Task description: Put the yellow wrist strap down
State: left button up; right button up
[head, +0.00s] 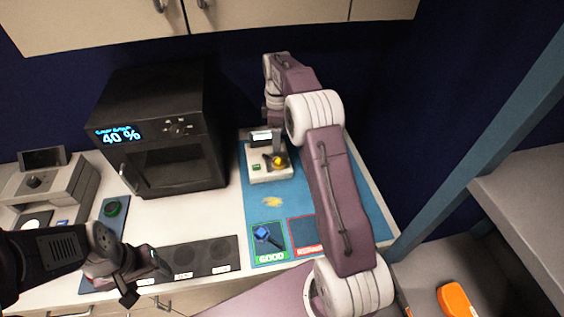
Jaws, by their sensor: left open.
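A small yellow piece with black parts, which looks like the yellow wrist strap (279,161), is at the white tester box (268,176) on the blue mat (262,187). I cannot tell whether it rests on the box or is held just above it. My right arm reaches over the mat, and its gripper (277,146) points down right at the yellow piece. Its fingers are too small and covered to read. My left gripper (145,280) is open and empty over the counter's front edge at lower left, well away from the strap.
A blue strap (262,234) lies in the green GOOD square. A red square (303,234) beside it is partly hidden by my right arm. A black oven-like box (160,130) reading 40 % stands left of the mat. A green ring-shaped item (112,208) lies further left.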

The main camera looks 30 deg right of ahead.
jog(key=s+a+f+m, duration=0.1)
jog(key=s+a+m, duration=0.2)
jog(key=s, duration=0.5)
jog(key=s+a+f+m, duration=0.1)
jog(key=s+a+m, duration=0.2)
jog(key=s, duration=0.6)
jog(key=s+a+f+m+t, duration=0.1)
jog(key=s+a+f+m, duration=0.1)
jog(key=s+a+m, duration=0.2)
jog(key=s+m, duration=0.2)
jog(key=s, duration=0.2)
jog(key=shift+s, duration=0.3)
